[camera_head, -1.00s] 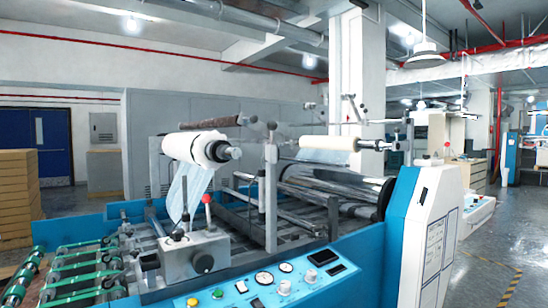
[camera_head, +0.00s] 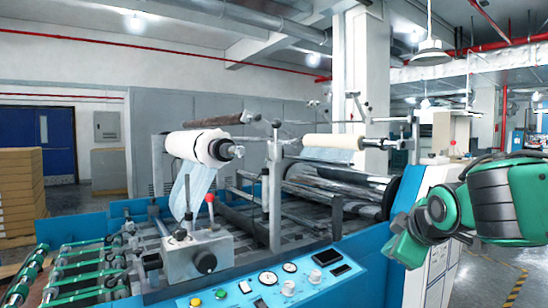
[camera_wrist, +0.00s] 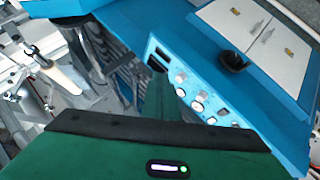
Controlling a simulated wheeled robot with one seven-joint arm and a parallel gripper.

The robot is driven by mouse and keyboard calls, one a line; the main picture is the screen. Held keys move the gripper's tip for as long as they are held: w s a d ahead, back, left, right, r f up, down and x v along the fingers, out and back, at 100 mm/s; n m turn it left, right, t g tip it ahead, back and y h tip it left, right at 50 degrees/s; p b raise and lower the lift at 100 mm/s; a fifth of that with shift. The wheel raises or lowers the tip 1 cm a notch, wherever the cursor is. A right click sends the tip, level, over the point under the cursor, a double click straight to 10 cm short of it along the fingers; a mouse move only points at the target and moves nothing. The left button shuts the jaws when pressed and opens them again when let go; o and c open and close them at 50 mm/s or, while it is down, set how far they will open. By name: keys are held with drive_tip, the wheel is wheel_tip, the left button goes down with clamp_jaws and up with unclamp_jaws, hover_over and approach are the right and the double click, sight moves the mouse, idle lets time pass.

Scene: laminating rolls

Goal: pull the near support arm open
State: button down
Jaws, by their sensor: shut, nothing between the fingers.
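The laminating machine has a grey upright post (camera_head: 275,195) at its near side, with a short support arm (camera_head: 258,142) at its top reaching left towards the white film roll (camera_head: 196,146). Which part is the near support arm I cannot tell for certain. The roll sits on its shaft, with clear film hanging below. My gripper (camera_head: 408,247) is at the right in the head view, in front of the white cabinet and well right of the post, touching neither. In the wrist view its green fingers (camera_wrist: 158,97) are together and empty, above the blue control-panel side.
The control panel (camera_head: 290,280) with buttons and gauges lies along the near edge. A grey block with a red-knobbed lever (camera_head: 210,200) stands left of the post. A second roll (camera_head: 330,142) is farther back. Open floor (camera_head: 490,270) lies at the right.

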drive_tip(key=w+a+r+n+t+y, duration=0.2)
drive_tip(key=a+r+n+t+y, duration=0.3)
drive_tip(key=a+r, duration=0.65)
drive_tip(key=w+a+r+n+y, duration=0.3)
drive_tip(key=a+r+n, duration=0.55)
drive_tip(key=a, duration=0.65)
drive_tip(key=w, duration=0.9)
drive_tip(key=shift+r+t, duration=0.3)
drive_tip(key=shift+r, duration=0.1)
drive_tip(key=shift+s+a+m, duration=0.1)
drive_tip(key=shift+a+m, duration=0.1)
drive_tip(key=shift+m, duration=0.05)
